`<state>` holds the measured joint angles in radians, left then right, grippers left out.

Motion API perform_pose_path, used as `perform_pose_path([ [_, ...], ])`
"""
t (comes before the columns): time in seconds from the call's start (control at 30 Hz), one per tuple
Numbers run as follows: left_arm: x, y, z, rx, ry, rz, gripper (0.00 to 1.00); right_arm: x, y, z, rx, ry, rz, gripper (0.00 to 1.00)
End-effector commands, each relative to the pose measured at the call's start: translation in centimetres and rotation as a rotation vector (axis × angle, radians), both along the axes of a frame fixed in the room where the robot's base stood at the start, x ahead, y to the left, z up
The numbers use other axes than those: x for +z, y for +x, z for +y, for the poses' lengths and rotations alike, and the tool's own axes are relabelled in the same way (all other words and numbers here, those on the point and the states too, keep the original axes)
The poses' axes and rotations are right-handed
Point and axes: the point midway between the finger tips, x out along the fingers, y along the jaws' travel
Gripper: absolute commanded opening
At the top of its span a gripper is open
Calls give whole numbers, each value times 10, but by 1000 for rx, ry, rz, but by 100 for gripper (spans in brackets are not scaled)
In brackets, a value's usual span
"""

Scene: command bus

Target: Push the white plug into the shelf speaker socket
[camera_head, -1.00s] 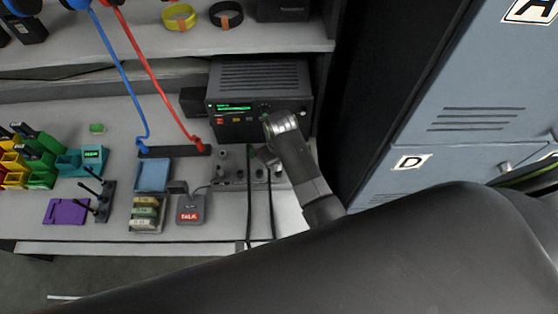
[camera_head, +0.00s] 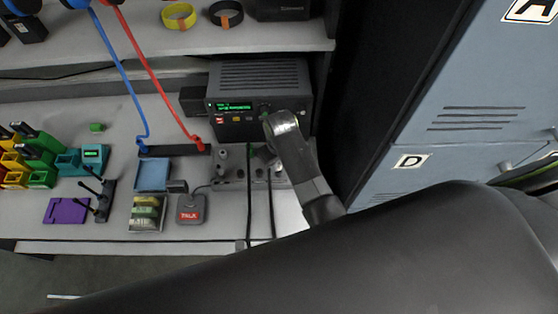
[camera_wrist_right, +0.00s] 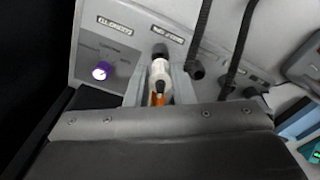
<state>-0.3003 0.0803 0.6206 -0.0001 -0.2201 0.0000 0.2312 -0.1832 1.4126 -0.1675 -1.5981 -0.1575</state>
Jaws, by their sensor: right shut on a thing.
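In the right wrist view, the white plug (camera_wrist_right: 160,73) sits between the two fingers of my right gripper (camera_wrist_right: 159,86), which is shut on it. A dark round fitting (camera_wrist_right: 160,50) lies at the plug's far end, below a small label on the grey panel (camera_wrist_right: 115,45). I cannot tell how deep the plug sits or read the label surely. An orange part shows behind the plug, between the fingers. In the head view, my right gripper (camera_head: 266,157) is over the grey panel below the radio, partly hidden by my wrist; the plug is not distinguishable there. My left gripper is out of view.
The black radio (camera_head: 258,97) stands behind my right wrist. Two black cables (camera_head: 249,205) hang over the bench edge beside the gripper. A knob with a purple ring (camera_wrist_right: 101,71) is left on the panel. A TALK unit (camera_head: 191,209) and grey-blue lockers (camera_head: 470,90) flank the area.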

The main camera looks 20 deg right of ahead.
Motion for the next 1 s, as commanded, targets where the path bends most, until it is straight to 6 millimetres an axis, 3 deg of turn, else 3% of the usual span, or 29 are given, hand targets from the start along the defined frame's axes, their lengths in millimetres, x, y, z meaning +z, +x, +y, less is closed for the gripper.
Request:
perform_pose_path([
  [1.0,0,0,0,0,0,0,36,-14,0,0,0,0,0,7],
])
